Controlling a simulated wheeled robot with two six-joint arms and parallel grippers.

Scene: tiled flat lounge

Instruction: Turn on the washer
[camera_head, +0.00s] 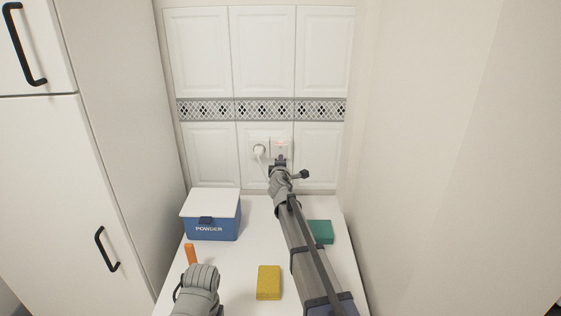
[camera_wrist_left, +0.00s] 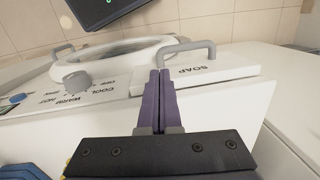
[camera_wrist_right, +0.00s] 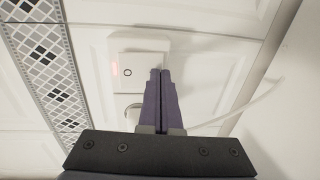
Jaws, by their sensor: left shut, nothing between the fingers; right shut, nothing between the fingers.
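The washer front (camera_wrist_left: 105,108) shows in the left wrist view, with a round door (camera_wrist_left: 112,48), a dial (camera_wrist_left: 77,82) with COOL, WARM and HOT marks, a blue button (camera_wrist_left: 18,98) and a SOAP drawer (camera_wrist_left: 215,68). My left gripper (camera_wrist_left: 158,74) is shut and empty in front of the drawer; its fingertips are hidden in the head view. A wall switch (camera_head: 281,145) with a red glow is at the back wall; it also shows in the right wrist view (camera_wrist_right: 138,58). My right gripper (camera_head: 280,160) is shut and empty, close to the switch (camera_wrist_right: 160,72); contact is unclear.
A white plug (camera_head: 259,150) sits in the socket left of the switch. On the white top (camera_head: 255,215) are a blue POWDER box (camera_head: 212,222), an orange item (camera_head: 190,255), a yellow sponge (camera_head: 268,282) and a green sponge (camera_head: 321,232). A tall cabinet and wall flank it.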

